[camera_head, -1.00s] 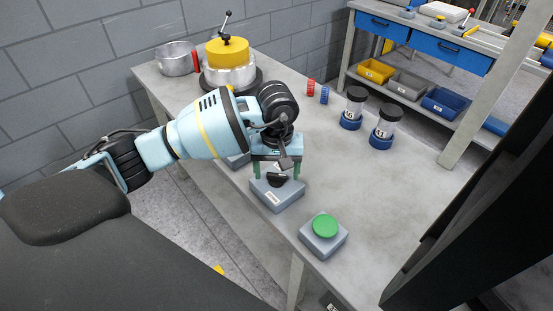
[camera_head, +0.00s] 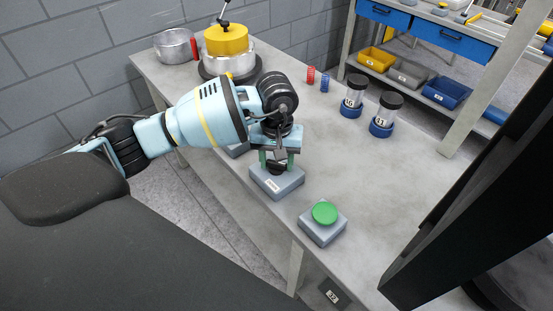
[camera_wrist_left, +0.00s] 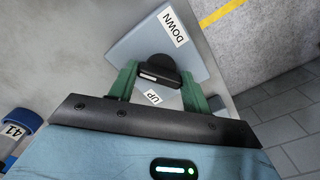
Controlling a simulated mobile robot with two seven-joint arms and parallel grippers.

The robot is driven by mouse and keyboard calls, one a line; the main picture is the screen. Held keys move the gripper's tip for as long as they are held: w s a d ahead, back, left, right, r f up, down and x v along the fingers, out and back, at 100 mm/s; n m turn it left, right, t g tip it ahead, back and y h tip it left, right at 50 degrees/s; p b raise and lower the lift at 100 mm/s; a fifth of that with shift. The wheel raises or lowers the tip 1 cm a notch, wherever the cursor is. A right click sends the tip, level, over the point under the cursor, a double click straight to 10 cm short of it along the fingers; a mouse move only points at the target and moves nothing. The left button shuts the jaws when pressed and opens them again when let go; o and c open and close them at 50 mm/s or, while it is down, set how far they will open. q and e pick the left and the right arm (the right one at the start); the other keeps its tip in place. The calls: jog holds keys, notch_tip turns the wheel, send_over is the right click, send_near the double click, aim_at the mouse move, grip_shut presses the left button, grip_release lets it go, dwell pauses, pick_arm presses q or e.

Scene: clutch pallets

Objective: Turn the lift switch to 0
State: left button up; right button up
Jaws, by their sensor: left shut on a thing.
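The lift switch is a grey box (camera_head: 272,187) near the table's front edge with a black knob (camera_head: 277,168) on top. My left gripper (camera_head: 277,160) points down over the box, its green fingers shut on the knob. In the left wrist view the black knob (camera_wrist_left: 157,66) sits between the fingers of my left gripper (camera_wrist_left: 158,82). There the grey box (camera_wrist_left: 128,48) carries a DOWN label (camera_wrist_left: 175,27) and an UP label (camera_wrist_left: 153,97), the UP one close to the fingers. I see no 0 mark. My right gripper is not in view.
A green button on a grey box (camera_head: 312,230) stands close by, to the front right. A yellow-topped metal housing (camera_head: 226,40) is at the back left. The table's middle is clear.

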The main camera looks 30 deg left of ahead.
pick_arm(q)
jog(key=m, duration=0.6)
jog(key=o, duration=1)
jog(key=shift+o, duration=0.2)
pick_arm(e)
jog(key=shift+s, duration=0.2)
pick_arm(q)
jog(key=shift+r, duration=0.1)
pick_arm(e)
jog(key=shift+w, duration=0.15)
pick_arm(q)
jog(key=shift+r, duration=0.3)
notch_tip(320, 180, up, 6)
jog(key=shift+f, duration=0.1)
jog(key=shift+r, duration=0.65)
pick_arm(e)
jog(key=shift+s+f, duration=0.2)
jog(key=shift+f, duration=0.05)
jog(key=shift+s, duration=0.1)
